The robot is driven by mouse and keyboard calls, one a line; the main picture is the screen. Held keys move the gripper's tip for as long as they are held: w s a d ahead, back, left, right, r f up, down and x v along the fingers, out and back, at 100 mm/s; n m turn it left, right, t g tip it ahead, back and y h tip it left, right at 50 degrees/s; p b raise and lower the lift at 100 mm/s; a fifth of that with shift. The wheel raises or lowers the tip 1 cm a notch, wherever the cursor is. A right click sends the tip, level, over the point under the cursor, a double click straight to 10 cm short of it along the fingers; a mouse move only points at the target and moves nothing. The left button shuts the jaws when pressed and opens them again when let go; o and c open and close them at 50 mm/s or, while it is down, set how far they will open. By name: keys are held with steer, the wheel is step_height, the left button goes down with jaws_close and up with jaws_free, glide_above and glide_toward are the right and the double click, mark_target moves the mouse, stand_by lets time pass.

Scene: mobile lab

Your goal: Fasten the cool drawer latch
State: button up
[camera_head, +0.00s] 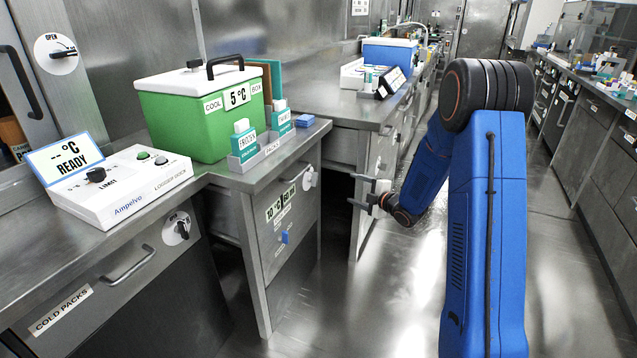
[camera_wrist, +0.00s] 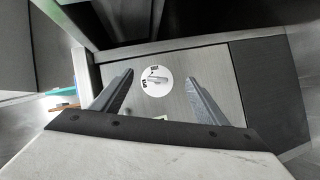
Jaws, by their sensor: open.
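The drawer (camera_head: 290,222) under the green box has a label that seems to begin with 10 °C. Its latch (camera_head: 310,179) is a round white plate with a small handle at the front's upper right. My gripper (camera_head: 355,189) is open and empty, to the right of the latch and apart from it. In the wrist view a round white latch plate (camera_wrist: 157,81) shows between my spread fingers (camera_wrist: 159,76), with a pale handle lying roughly crosswise.
The green cool box (camera_head: 190,125) stands on the counter above the drawer. A logger dock (camera_head: 125,190) sits at left. The cold packs drawer (camera_head: 100,285) has its own black latch (camera_head: 180,229). Another cabinet (camera_head: 345,150) stands behind my gripper. The aisle floor (camera_head: 390,290) is clear.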

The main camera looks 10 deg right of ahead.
steer(key=s+a+n+y, duration=0.1)
steer(key=s+a+y, duration=0.1)
steer(key=a, duration=0.1)
glide_toward(313, 179)
steer(key=x, duration=0.7)
steer(key=shift+w+d+f, duration=0.25)
steer(key=shift+w+f, duration=0.1)
steer(key=shift+w, duration=0.15)
steer(key=c, duration=1.1)
steer(key=shift+o, duration=0.2)
